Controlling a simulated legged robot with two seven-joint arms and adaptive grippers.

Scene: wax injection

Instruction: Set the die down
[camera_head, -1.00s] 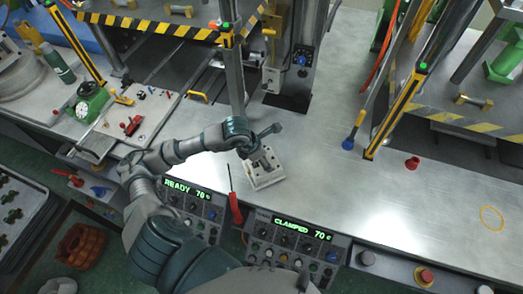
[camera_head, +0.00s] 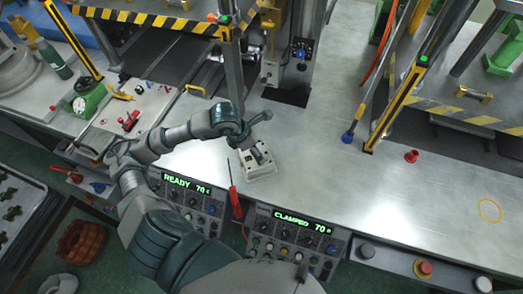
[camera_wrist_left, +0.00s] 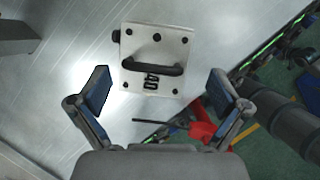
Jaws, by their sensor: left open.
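The die is a pale metal block (camera_head: 261,168) lying flat on the steel bench. In the left wrist view it is a square plate (camera_wrist_left: 157,46) with a dark bar handle (camera_wrist_left: 152,67), corner screws and a dark "40" marking. My left gripper (camera_head: 252,130) is open above and just behind the die in the head view. In the left wrist view its two blue-padded fingers (camera_wrist_left: 159,82) stand wide apart on either side of the near part of the die, with nothing between the pads. My right gripper is not in view.
A red-handled screwdriver (camera_head: 234,198) lies at the bench's front edge left of the die. Two control panels read "READY 70" and "CLAMPED 70" (camera_head: 303,223). A metal column (camera_head: 293,60) stands behind. Bench to the right is mostly clear, with a red knob (camera_head: 411,156) and yellow ring (camera_head: 490,211).

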